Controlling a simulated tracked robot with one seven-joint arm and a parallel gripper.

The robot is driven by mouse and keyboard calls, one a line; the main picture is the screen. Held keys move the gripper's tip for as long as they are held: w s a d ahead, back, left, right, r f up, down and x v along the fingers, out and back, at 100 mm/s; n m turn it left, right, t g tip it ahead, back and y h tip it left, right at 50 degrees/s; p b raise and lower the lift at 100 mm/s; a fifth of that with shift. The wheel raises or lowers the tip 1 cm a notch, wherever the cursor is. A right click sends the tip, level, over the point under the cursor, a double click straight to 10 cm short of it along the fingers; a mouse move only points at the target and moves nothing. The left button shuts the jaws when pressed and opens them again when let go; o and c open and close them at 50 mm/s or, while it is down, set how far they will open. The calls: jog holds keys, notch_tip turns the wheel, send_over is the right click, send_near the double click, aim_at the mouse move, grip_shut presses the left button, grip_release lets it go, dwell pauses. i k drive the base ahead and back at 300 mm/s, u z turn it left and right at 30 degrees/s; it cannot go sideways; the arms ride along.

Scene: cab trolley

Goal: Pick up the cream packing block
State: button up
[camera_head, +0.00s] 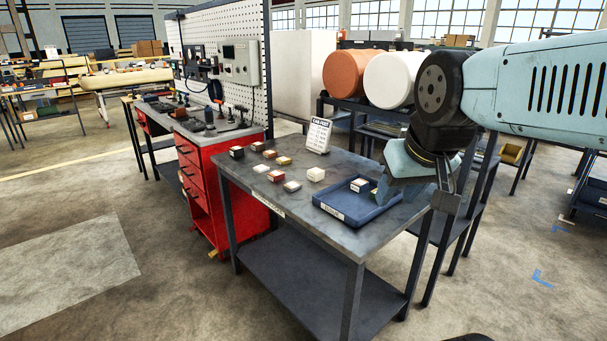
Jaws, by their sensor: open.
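A cream block (316,174), the tallest-looking pale one, sits on the grey table top, behind and left of the blue tray (342,216). It stands apart from the other blocks. My gripper (412,190) is over the tray's right side, right of the cream block, with its jaws apart. I cannot tell whether anything is between the jaws. Inside the tray are a pale-topped block (359,184) and a partly hidden darker one beside the gripper.
Several small blocks lie left of the cream one, including a red-sided block (276,175) and a flat pale block (292,186). A white sign (319,135) stands behind them. The red tool bench (203,190) adjoins the table's left. The table's front left is bare.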

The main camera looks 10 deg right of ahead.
aim_at(315, 175)
jog(key=i, duration=0.9)
jog(key=z, duration=0.05)
